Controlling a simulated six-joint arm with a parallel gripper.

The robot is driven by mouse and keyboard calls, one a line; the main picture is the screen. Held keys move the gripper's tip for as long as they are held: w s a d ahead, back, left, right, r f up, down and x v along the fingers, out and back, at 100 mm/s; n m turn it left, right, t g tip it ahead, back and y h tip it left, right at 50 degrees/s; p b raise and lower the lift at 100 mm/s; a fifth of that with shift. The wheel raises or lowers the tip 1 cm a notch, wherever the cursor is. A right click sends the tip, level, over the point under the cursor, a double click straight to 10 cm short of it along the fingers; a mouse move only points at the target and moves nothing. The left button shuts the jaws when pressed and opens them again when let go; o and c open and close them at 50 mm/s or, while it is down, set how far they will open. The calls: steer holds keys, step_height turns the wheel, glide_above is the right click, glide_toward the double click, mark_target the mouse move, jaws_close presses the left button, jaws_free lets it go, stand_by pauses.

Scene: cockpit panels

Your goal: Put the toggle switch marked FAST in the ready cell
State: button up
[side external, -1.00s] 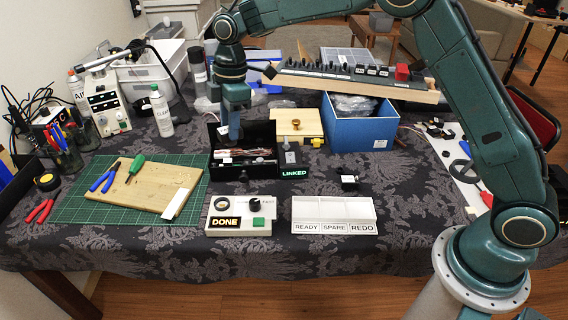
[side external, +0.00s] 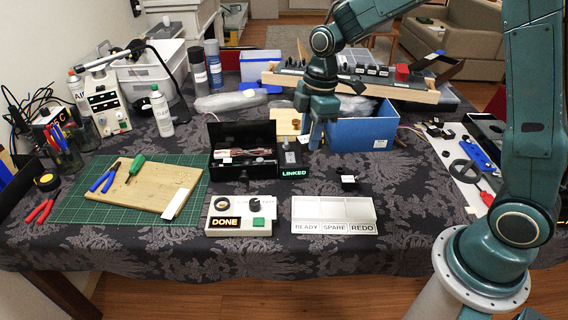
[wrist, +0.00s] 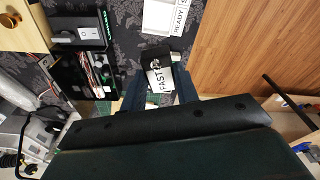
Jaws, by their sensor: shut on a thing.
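The toggle switch marked FAST (wrist: 159,79) is between my fingertips in the wrist view. It is a small black part with a white label. My gripper (side external: 317,142) is shut on it, above the table in front of the blue box; the fingers also show in the wrist view (wrist: 159,92). The ready cell (side external: 306,209) is the left compartment of the white tray at the front, and looks empty. My gripper is behind and above it, apart from it. The READY label also shows in the wrist view (wrist: 179,18).
A black open box (side external: 243,173) with a reddish bundle and the LINKED unit (side external: 292,172) stand left of my gripper. The DONE box (side external: 240,214) is left of the tray. A small black part (side external: 349,180) lies behind the tray. The blue box (side external: 372,134) stands close by.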

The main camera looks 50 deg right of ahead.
steer(key=shift+s+d, duration=0.15)
steer(key=shift+s, duration=0.05)
steer(key=shift+f, duration=0.15)
steer(key=shift+f, duration=0.3)
glide_toward(304, 211)
steer(key=shift+w+f, duration=0.1)
steer(key=shift+f, duration=0.1)
steer(key=shift+f, duration=1.9)
steer(key=shift+f, duration=0.1)
